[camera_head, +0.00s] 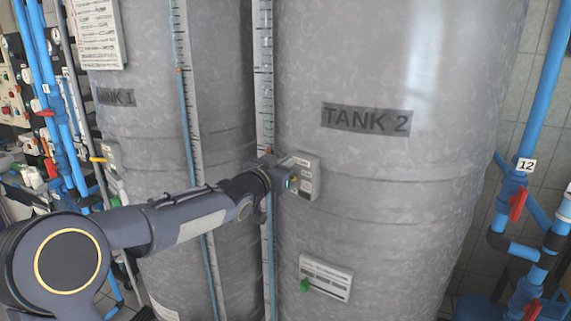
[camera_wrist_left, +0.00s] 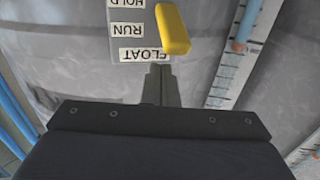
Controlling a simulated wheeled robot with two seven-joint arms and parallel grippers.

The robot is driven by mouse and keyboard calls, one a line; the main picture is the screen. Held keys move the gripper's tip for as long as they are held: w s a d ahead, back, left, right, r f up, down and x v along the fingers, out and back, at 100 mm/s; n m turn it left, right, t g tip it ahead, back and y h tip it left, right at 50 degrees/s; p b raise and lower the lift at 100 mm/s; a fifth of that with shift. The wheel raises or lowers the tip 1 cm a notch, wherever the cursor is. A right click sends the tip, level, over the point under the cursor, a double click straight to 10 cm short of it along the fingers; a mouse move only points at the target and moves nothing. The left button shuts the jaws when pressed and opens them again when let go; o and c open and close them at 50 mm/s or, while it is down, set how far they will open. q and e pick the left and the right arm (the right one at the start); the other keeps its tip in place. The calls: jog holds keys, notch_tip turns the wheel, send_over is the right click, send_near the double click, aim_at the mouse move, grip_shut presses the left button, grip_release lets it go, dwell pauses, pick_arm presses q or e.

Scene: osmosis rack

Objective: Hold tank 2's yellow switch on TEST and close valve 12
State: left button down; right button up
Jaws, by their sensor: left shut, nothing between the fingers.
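Tank 2 (camera_head: 375,175) is a large grey cylinder with a dark TANK 2 label. Its switch box (camera_head: 306,165) sits on its left side, partly hidden by my left gripper (camera_head: 290,182). In the left wrist view, the yellow switch (camera_wrist_left: 173,30) stands beside upside-down labels reading HOLD, RUN and FLOAT; no TEST label is readable. My left gripper's fingers (camera_wrist_left: 161,72) are shut and empty, just below the yellow lever near FLOAT; I cannot tell whether they touch it. Valve 12's red handle (camera_head: 517,204) is on the blue pipe at the right, under the 12 tag (camera_head: 525,164).
Tank 1 (camera_head: 135,150) stands at the left, with a yellow lever (camera_head: 98,159) on its own box. Level gauges (camera_head: 264,80) run between the tanks. Another red valve handle (camera_head: 532,309) is at lower right.

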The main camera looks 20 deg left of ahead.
pick_arm(q)
jog(key=shift+f+b, duration=2.25)
jog(key=shift+f, duration=0.45)
jog(key=shift+r, duration=0.15)
